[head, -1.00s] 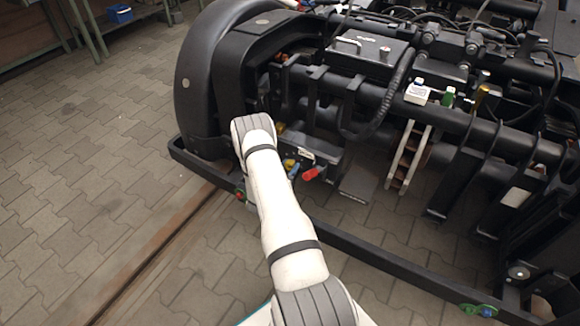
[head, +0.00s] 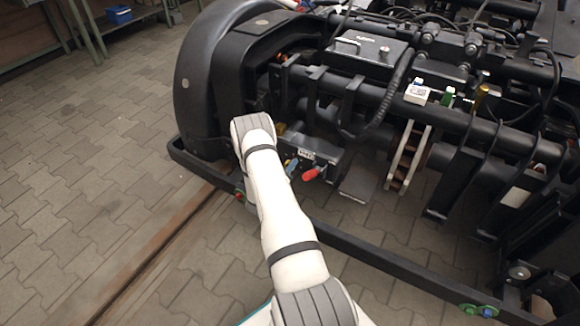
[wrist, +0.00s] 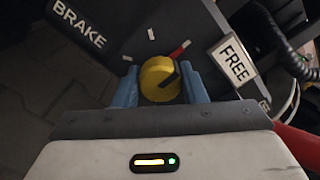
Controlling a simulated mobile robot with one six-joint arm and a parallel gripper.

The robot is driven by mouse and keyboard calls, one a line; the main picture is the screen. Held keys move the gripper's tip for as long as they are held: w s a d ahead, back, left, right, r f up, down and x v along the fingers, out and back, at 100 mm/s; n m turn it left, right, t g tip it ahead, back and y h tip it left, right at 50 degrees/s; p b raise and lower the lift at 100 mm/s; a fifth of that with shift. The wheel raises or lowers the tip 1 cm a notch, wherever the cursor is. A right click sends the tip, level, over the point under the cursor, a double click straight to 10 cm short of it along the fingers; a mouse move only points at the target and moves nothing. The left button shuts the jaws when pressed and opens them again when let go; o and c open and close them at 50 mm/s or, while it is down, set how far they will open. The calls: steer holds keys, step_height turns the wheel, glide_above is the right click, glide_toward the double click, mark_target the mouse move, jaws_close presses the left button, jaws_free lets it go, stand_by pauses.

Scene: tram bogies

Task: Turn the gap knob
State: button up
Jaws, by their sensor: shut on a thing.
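The gap knob is a round yellow knob (wrist: 160,79) with a dark pointer mark, seen in the wrist view on a dark panel. My gripper (wrist: 160,88) has a blue finger on each side of the knob and is shut on it. The knob's mark points to the upper right, near a red tick on the panel. In the head view my gripper (head: 290,167) shows only as a bit of blue beside a red part; my arm hides most of it, and the knob cannot be made out there.
The panel carries a BRAKE label (wrist: 78,24) at upper left and a FREE label (wrist: 233,61) at right. A red handle (head: 311,174) sticks out close to the right of my gripper. Black frame bars surround the panel. Paved floor lies open at left.

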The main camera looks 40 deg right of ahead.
steer(key=shift+w+a+f+n, duration=0.1)
steer(key=shift+w+a+n, duration=0.1)
steer(key=shift+n, duration=0.3)
steer(key=o, duration=0.7)
steer(key=shift+o, duration=1.4)
steer(key=shift+s+d, duration=0.1)
steer(key=shift+s, duration=0.05)
steer(key=shift+p+v, duration=1.3)
steer(key=shift+v, duration=2.6)
